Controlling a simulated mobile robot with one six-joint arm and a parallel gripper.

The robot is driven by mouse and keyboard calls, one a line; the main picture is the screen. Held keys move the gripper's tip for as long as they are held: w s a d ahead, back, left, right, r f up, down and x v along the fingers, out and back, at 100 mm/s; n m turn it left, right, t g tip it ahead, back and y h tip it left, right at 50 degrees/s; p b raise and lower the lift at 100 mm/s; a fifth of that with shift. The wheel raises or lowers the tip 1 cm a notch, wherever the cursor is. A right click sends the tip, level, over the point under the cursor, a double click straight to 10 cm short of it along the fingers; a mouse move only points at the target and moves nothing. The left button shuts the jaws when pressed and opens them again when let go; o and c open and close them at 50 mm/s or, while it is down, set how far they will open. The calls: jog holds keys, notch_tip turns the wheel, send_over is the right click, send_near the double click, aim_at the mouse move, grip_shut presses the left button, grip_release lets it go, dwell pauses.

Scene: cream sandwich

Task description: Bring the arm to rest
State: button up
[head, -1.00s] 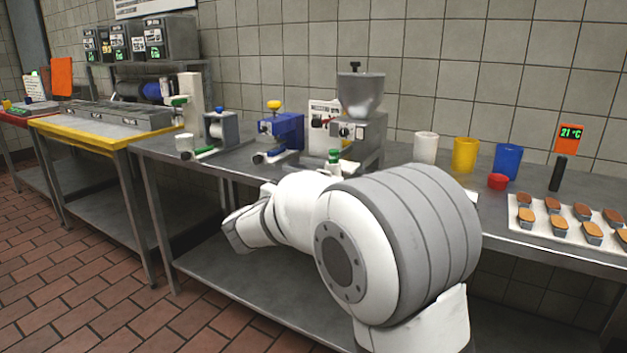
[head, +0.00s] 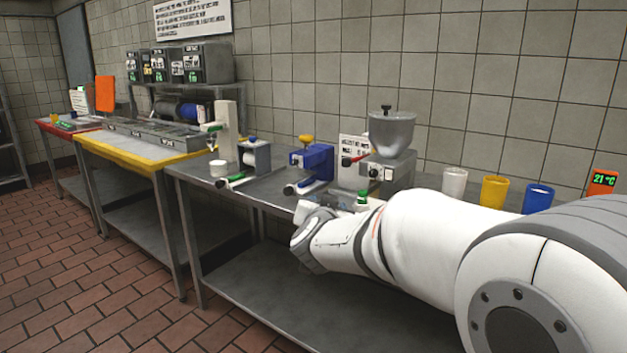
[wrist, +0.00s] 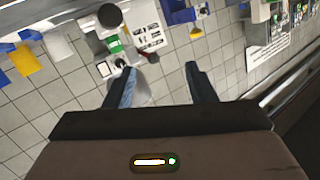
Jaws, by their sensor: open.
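My arm stretches in from the right of the head view, and its wrist end (head: 318,240) is in front of the steel bench. In the wrist view my gripper (wrist: 162,86) has its two dark fingers spread apart with nothing between them. In the head view the fingers are small and hard to make out near the bench's front edge. The grey hopper machine (head: 385,160) stands behind my arm, and part of the bench behind the arm is hidden.
White, yellow and blue cups (head: 495,190) stand on the bench at right. A blue machine (head: 312,162) and a grey dispenser (head: 255,158) stand left of the hopper. A yellow-edged table (head: 150,160) is further left. Open tiled floor (head: 90,290) lies in front.

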jog(key=s+d+n+g+p, duration=0.1)
jog(key=s+d+g+p, duration=0.3)
jog(key=s, duration=0.6)
jog(key=s+d+r+n+g+y+p, duration=0.1)
jog(key=s+d+g+p, duration=0.2)
jog(key=s, duration=0.8)
jog(key=s+d+n+g+y+p, duration=0.1)
jog(key=s+d+g+p, duration=0.3)
jog(key=s, duration=0.7)
jog(key=n+g+p, duration=0.1)
jog(key=g+p, duration=0.1)
jog(key=p, duration=0.2)
jog(key=shift+s+d+r+g, duration=0.25)
jog(key=shift+d+r+g, duration=0.05)
jog(key=shift+r, duration=0.05)
